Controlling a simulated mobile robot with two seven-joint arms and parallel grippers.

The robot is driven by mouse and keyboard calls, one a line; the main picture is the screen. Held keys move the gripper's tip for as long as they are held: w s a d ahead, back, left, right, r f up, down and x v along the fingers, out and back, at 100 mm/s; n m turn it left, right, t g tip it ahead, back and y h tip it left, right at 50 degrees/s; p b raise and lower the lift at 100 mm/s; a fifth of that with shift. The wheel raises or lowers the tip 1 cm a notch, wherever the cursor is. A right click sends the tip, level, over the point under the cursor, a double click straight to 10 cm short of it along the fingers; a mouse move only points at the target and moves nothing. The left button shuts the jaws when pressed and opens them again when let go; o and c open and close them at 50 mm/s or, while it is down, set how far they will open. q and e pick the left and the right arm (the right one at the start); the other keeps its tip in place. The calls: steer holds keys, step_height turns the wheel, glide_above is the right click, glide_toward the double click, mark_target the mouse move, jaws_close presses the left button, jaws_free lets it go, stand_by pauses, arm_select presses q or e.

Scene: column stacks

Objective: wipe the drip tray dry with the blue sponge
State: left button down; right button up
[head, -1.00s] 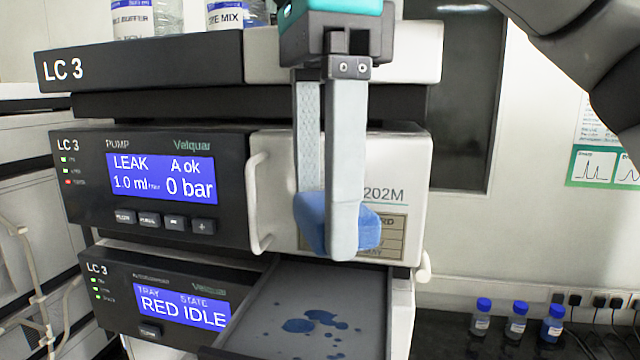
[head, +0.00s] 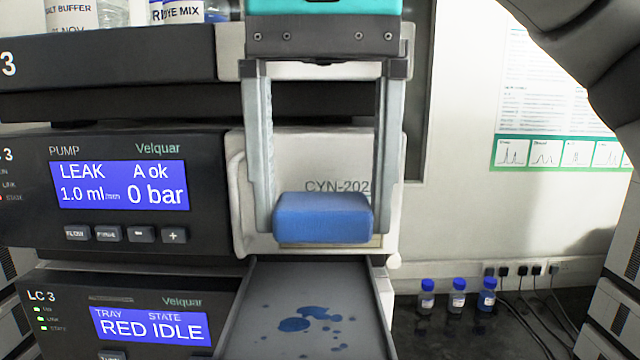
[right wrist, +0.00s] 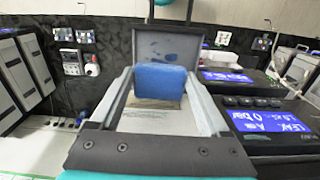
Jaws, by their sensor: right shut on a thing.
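The blue sponge (head: 322,218) is held between the two long pale fingers of my right gripper (head: 320,222), which is shut on its ends. The sponge hangs in front of the pump module, above the back part of the drip tray, apart from its floor. The drip tray (head: 350,278) is a grey pulled-out tray with several blue wet spots (head: 318,314) on its floor. In the right wrist view the sponge (right wrist: 160,81) partly covers the tray (right wrist: 187,52), where blue marks show. My left gripper is not in view.
The pump panel (head: 122,188) reads LEAK, and the panel below (head: 150,326) reads RED IDLE. A white handle (head: 238,205) stands out left of the sponge. Several blue-capped bottles (head: 457,298) stand on the dark bench at right. Labelled bottles (head: 72,15) stand on top of the stack.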

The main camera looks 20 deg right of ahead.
mark_target(321, 330)
steer(key=shift+f, duration=0.75)
step_height(321, 330, down, 4)
steer(key=shift+d+r+b, duration=0.1)
steer(key=shift+r+b, duration=0.1)
steer(key=shift+b, duration=0.4)
steer(key=shift+f+b, duration=0.45)
steer(key=shift+f, duration=0.05)
steer(key=shift+f+b, duration=0.8)
steer(key=shift+f, duration=0.2)
